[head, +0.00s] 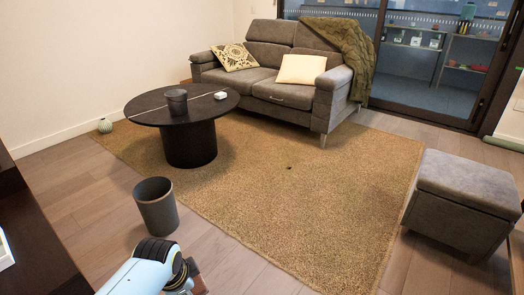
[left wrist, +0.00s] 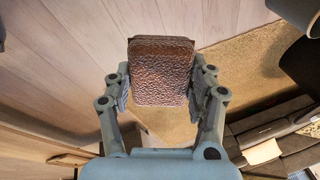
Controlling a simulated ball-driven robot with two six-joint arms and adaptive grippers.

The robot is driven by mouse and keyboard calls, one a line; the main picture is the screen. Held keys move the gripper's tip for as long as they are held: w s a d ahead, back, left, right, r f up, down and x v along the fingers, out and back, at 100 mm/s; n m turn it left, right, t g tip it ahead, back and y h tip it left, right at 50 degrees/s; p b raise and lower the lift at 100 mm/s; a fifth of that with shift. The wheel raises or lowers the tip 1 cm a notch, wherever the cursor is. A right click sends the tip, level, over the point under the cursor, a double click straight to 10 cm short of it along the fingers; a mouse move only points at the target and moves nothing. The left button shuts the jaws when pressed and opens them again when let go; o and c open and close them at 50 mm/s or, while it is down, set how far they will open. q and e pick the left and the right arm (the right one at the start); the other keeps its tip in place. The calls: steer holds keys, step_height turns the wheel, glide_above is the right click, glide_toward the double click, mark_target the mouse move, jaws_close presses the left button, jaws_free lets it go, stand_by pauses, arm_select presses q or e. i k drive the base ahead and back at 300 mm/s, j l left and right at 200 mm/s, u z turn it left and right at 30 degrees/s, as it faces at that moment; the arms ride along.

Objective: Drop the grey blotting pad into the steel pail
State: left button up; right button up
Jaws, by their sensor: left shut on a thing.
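My left gripper (left wrist: 160,88) is shut on a brown, rough-textured pad (left wrist: 162,72), gripping it by its two sides. The pad looks brown, not grey. In the head view my left arm comes in at the bottom, and only a brown corner of the pad (head: 199,286) shows past it. The grey pail (head: 156,210) stands upright on the wood floor beside the rug, farther off and up-left of the pad. Its inside looks empty as far as I see. A grey curved edge at the top right of the left wrist view is probably the pail (left wrist: 298,12). My right gripper is out of view.
A round black table (head: 190,140) behind the pail bears a dark pot (head: 177,102) and a small white item (head: 220,95). A grey sofa (head: 270,85) stands at the back, a grey ottoman (head: 465,190) at the right. The rug (head: 310,200) is mostly clear.

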mark_target(179, 107)
steer(key=i+l, duration=0.15)
steer(key=i, duration=0.65)
steer(key=i+l, duration=0.1)
steer(key=i, duration=0.75)
steer(key=i+l, duration=0.15)
steer(key=i, duration=0.65)
steer(key=i+l+u, duration=0.2)
steer(key=i+u, duration=0.25)
steer(key=i+l+u, duration=1.1)
steer(key=l+u, duration=0.3)
steer(key=l, duration=0.15)
